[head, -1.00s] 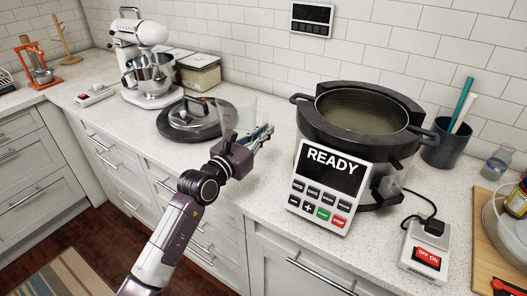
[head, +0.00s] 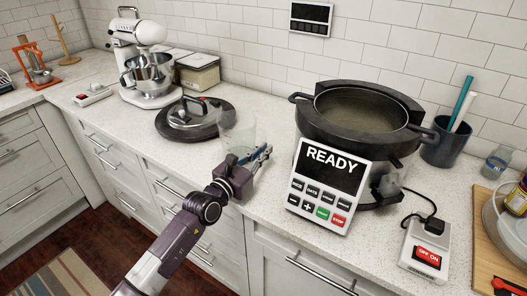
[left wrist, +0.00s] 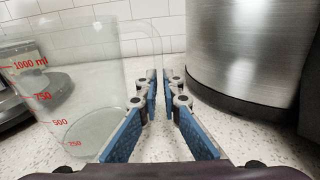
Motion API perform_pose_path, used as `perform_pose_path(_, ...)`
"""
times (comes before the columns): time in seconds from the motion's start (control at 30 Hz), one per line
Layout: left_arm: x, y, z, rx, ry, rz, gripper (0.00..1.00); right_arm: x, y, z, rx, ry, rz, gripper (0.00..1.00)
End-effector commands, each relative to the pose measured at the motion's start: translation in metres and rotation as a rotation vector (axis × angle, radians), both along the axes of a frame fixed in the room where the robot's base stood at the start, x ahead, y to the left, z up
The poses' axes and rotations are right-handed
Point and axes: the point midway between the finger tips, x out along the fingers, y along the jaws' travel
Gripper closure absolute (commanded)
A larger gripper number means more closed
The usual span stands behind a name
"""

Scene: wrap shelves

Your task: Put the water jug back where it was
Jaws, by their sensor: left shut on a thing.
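The water jug (head: 238,133) is a clear measuring jug with red volume marks. In the left wrist view, the jug (left wrist: 85,85) fills the left side, upright, with a little clear liquid low inside. My left gripper (head: 262,157) is shut on its handle at the right side of the jug. In the left wrist view the blue-padded fingers (left wrist: 165,88) are close together by the handle. The jug is over the counter between the round lid and the big pot. I cannot tell whether its base touches the counter. My right gripper is not in view.
The black lid (head: 186,125) lies left of the jug. The large pot (head: 345,118) with its READY panel (head: 327,172) stands close on the right. The white counter (head: 245,190) has bare space around the jug. A switch box (head: 424,248) and cord are farther right.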

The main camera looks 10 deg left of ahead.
Motion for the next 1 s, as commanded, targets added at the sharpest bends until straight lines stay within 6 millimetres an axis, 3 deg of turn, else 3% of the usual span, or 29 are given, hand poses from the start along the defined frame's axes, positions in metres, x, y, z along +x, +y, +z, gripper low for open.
perform_pose_path(0.2, 0.000, 0.000, -0.001, -0.001, 0.001, 0.000, 0.77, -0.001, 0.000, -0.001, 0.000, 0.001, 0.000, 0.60)
perform_pose_path(0.57, -0.001, 0.001, 0.004, 0.001, 0.001, 0.000, 0.77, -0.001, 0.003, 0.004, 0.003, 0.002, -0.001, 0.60)
perform_pose_path(1.0, -0.074, 0.028, 0.000, 0.000, 0.003, 0.000, 0.77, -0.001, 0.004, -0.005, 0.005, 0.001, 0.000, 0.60)
